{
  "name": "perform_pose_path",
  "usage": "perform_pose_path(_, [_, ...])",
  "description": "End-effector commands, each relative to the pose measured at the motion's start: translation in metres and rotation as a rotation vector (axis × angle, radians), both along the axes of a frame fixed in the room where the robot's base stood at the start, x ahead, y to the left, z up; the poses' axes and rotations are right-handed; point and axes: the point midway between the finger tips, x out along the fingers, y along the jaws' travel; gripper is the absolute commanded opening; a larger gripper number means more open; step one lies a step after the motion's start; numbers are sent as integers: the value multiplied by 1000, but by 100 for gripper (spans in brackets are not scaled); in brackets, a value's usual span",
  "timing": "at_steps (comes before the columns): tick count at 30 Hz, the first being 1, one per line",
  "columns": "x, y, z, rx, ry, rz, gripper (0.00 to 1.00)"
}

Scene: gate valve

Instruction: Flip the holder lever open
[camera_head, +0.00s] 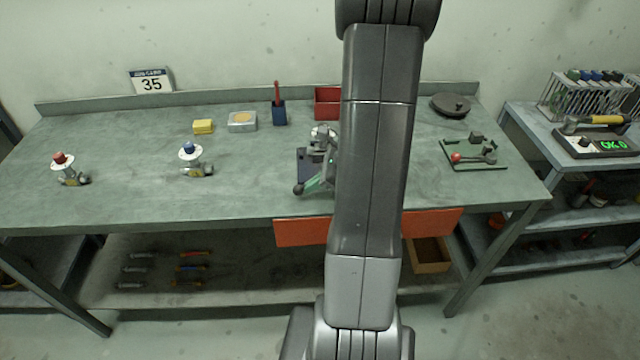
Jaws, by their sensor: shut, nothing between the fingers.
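A lever with a red ball knob (456,157) lies low on a dark green holder plate (490,165) at the right of the bench. Small dark blocks sit on the same plate. My gripper (322,150) shows only in part, left of my arm near the middle of the bench. It is shut with nothing in it, well left of the red-knobbed lever. My arm hides much of this spot, so I cannot tell what touches what.
The bench (130,190) has free room at front left. Two valves, one red-topped (62,160) and one blue-topped (189,149), stand on the left.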

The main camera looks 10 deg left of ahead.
Motion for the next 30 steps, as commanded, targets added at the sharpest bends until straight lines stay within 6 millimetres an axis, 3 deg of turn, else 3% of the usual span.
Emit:
perform_pose_path(21, [22,50,1,0,1,-631,0])
perform_pose_path(30, [32,58,0,0,2,-692,0])
